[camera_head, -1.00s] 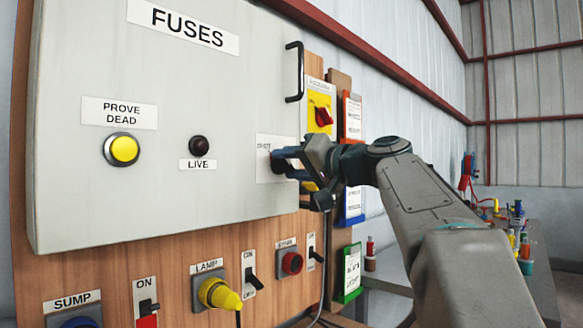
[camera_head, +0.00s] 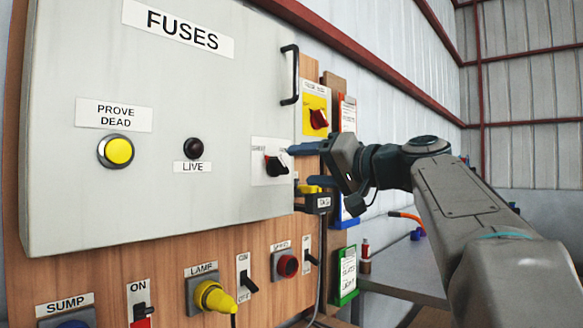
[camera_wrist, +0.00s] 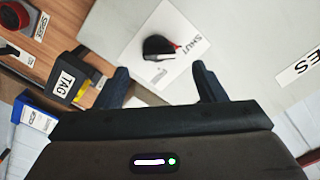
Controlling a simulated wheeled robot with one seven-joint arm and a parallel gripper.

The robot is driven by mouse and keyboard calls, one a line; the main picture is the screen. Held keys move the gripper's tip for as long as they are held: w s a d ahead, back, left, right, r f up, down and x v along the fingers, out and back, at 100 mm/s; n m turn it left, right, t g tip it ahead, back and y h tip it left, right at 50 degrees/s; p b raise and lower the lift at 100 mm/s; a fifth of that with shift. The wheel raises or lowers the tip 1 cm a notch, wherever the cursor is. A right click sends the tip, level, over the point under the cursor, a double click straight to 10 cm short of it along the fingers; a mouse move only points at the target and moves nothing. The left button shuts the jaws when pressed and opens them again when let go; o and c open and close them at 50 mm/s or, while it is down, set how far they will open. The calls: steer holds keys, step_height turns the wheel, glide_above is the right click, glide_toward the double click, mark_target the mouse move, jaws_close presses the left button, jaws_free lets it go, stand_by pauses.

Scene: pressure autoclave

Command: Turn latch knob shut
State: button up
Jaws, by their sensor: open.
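The latch knob (camera_head: 276,165) is a black rotary knob with a red mark, on a white plate (camera_head: 262,179) at the lower right of the grey FUSES door (camera_head: 230,110). In the wrist view the knob (camera_wrist: 158,47) sits between and beyond my fingertips, with its red-marked end near the word SHUT (camera_wrist: 193,46). My gripper (camera_head: 306,165) is open, to the right of the knob and apart from it. In the wrist view my gripper (camera_wrist: 163,80) has one finger on each side, with nothing between them.
A yellow and black tagged device (camera_head: 316,199) sits just below my gripper, by the door's edge. A black door handle (camera_head: 291,75) and a red rotary switch on yellow (camera_head: 317,116) are above. Lamp plug (camera_head: 215,297) and toggle switches are on the wooden board below.

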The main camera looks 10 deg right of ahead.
steer(key=v, duration=0.7)
steer(key=shift+s+d, duration=0.2)
steer(key=shift+p, duration=0.3)
steer(key=s+a+f+m+g+h+p, duration=0.2)
steer(key=a+f+g+h+p, duration=0.35)
steer(key=f+p, duration=0.7)
steer(key=s+a+f+n+g+h+p, duration=0.2)
steer(key=s+f+g+h+p, duration=0.3)
steer(key=s+f+p, duration=0.5)
steer(key=s+f+n+g, duration=0.1)
steer(key=s+f, duration=0.2)
steer(key=s, duration=0.1)
steer(key=shift+s+f+p, duration=0.15)
steer(key=shift+f+p, duration=0.1)
steer(key=shift+p, duration=0.15)
